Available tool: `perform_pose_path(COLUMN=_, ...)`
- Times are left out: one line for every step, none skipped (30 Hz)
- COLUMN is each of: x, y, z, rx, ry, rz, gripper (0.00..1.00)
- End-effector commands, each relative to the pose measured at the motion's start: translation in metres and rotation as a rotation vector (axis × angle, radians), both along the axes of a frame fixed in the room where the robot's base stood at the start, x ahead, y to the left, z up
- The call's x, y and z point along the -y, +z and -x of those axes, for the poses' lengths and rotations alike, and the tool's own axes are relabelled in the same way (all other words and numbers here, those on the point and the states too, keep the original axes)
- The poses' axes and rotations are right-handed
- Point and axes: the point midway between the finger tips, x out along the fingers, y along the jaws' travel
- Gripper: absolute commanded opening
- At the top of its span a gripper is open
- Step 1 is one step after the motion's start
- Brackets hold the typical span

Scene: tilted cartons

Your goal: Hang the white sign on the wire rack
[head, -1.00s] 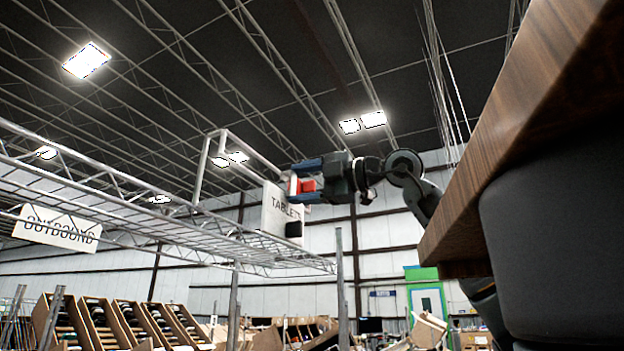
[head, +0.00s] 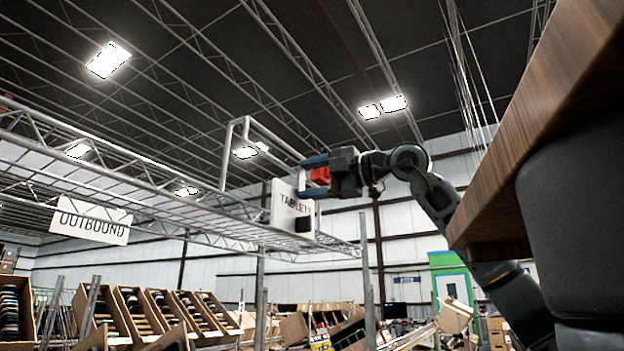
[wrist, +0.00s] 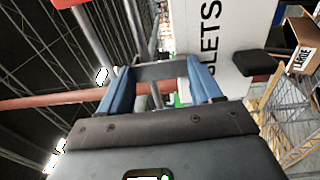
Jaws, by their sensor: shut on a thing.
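The white sign (head: 288,213), lettered TABLETS with a black block at its lower right, hangs upright from my gripper (head: 306,178). It shows in front of the right part of the wire rack (head: 215,217), close to the rack's raised tube frame (head: 237,125); I cannot tell whether they touch. In the wrist view the blue fingers of my gripper (wrist: 162,88) close on a grey metal piece at the sign's edge. Part of the sign (wrist: 228,35) shows there with its letters sideways and the black block beside it.
A white OUTBOUND sign (head: 92,221) hangs at the rack's left. A wooden tabletop edge (head: 540,130) crosses the upper right. Tilted cartons (head: 150,313) line the floor below. A green-framed door (head: 452,283) stands at the back wall.

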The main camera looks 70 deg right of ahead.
Motion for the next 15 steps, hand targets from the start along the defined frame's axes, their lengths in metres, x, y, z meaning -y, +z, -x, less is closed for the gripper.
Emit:
perform_pose_path(x=-0.0001, y=0.0003, z=0.0001, rx=0.001, ry=0.0, rz=0.0, gripper=0.0)
perform_pose_path(x=-0.0001, y=0.0004, z=0.0001, rx=0.001, ry=0.0, rz=0.0, gripper=0.0)
perform_pose_path(x=-0.0001, y=0.0005, z=0.0001, rx=0.001, ry=0.0, rz=0.0, gripper=0.0)
perform_pose_path(x=-0.0001, y=0.0005, z=0.0001, rx=0.001, ry=0.0, rz=0.0, gripper=0.0)
perform_pose_path(x=-0.0001, y=0.0006, z=0.0001, rx=0.001, ry=0.0, rz=0.0, gripper=0.0)
perform_pose_path(x=-0.0001, y=0.0006, z=0.0001, rx=0.001, ry=0.0, rz=0.0, gripper=0.0)
perform_pose_path(x=-0.0001, y=0.0006, z=0.0001, rx=0.001, ry=0.0, rz=0.0, gripper=0.0)
perform_pose_path(x=-0.0001, y=0.0006, z=0.0001, rx=0.001, ry=0.0, rz=0.0, gripper=0.67)
perform_pose_path(x=-0.0001, y=0.0006, z=0.0001, rx=0.001, ry=0.0, rz=0.0, gripper=0.71)
perform_pose_path(x=-0.0001, y=0.0006, z=0.0001, rx=0.001, ry=0.0, rz=0.0, gripper=0.74)
perform_pose_path(x=-0.0001, y=0.0005, z=0.0001, rx=0.001, ry=0.0, rz=0.0, gripper=0.77)
perform_pose_path(x=-0.0001, y=0.0005, z=0.0001, rx=0.001, ry=0.0, rz=0.0, gripper=0.8)
perform_pose_path(x=-0.0001, y=0.0005, z=0.0001, rx=0.001, ry=0.0, rz=0.0, gripper=0.83)
perform_pose_path(x=-0.0001, y=0.0005, z=0.0001, rx=0.001, ry=0.0, rz=0.0, gripper=0.86)
perform_pose_path(x=-0.0001, y=0.0005, z=0.0001, rx=0.001, ry=0.0, rz=0.0, gripper=0.9)
